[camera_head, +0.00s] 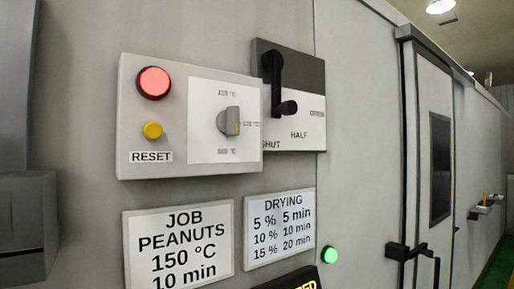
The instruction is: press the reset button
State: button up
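The reset button is a small round yellow button (152,130) on the left of a light grey control box (180,171). A white label reading RESET (151,157) sits just below it. A larger red round light or button (154,83), glowing, sits above it. Nothing covers the yellow button. My gripper does not show in the head view.
Right of the button is a rotary knob (230,121) on a white plate. Beyond it a black lever (274,84) stands out from its panel. Signs JOB PEANUTS (135,264) and DRYING (282,249) hang below. A green light (329,255) glows near a door (432,110).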

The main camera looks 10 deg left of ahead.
aim_at(153, 131)
jog(key=k+j+u, duration=0.1)
jog(key=u, duration=0.85)
